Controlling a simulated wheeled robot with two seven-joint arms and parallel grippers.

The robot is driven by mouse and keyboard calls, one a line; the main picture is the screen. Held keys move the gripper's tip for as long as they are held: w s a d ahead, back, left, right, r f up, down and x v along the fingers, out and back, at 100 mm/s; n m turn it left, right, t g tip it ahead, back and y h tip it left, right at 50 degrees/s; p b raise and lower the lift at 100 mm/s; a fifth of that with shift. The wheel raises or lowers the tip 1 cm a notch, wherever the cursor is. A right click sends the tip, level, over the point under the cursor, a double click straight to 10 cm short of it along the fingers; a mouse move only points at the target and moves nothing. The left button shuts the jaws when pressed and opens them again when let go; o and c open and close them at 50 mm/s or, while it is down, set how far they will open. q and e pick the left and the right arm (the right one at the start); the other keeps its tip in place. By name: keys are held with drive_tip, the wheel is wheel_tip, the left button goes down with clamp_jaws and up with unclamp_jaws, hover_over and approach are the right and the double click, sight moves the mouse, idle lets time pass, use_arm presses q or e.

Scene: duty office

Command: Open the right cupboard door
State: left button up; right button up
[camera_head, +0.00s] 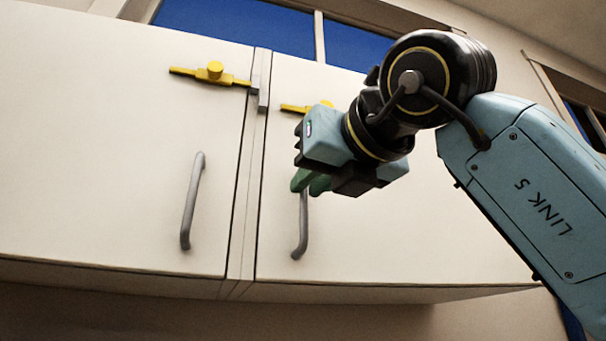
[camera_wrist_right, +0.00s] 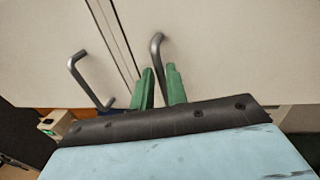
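The right cupboard door (camera_head: 400,240) is a cream panel and looks closed. Its grey bar handle (camera_head: 302,235) stands upright near the door's left edge; its upper part is hidden behind my right gripper (camera_head: 309,184). In the right wrist view the handle (camera_wrist_right: 157,52) runs down between the two green fingers (camera_wrist_right: 160,86), which sit close on either side with almost no gap. The gripper looks shut on it. A yellow latch (camera_head: 292,108) lies across the upper left of this door, partly hidden by my gripper. My left gripper is not in view.
The left cupboard door (camera_head: 110,150) is closed, with its own grey handle (camera_head: 191,202) and a yellow latch (camera_head: 212,74) by a grey bracket (camera_head: 262,80). Blue window panes show above the cupboard. The wall below the cupboard looks clear.

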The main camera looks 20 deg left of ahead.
drive_tip(key=shift+p+x, duration=0.4)
drive_tip(key=shift+x, duration=1.1)
drive_tip(key=shift+c, duration=0.3)
clamp_jaws()
drive_tip(key=shift+d, duration=0.1)
